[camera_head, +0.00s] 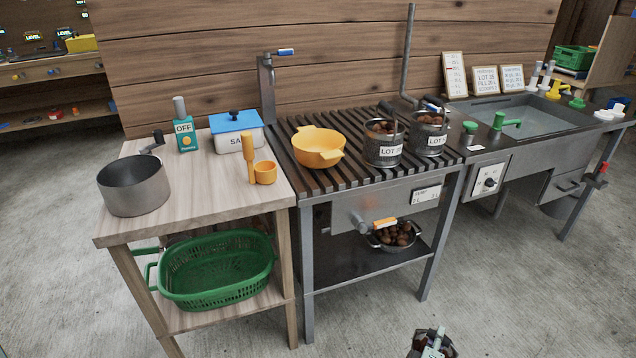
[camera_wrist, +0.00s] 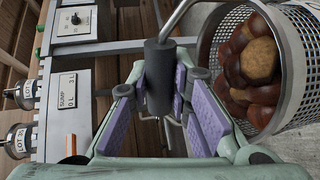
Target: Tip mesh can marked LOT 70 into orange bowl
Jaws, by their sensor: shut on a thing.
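My gripper (camera_wrist: 178,100) is shut on the dark upright grip (camera_wrist: 158,75) of a mesh can. That can's mesh wall (camera_wrist: 210,45) is at the right of the wrist view, with brown chestnuts inside. Two other labelled cans, a left one (camera_head: 383,155) and a right one (camera_head: 429,142), stand right of the bowl.
A pot (camera_head: 134,188), orange scoop (camera_head: 264,172) and blue-lidded box (camera_head: 236,132) stand on the wooden table left of the rack (camera_head: 300,175). An orange-handled drain valve (camera_head: 384,222) sticks out in front. A sink (camera_head: 530,113) is at right. The floor before the rack is clear.

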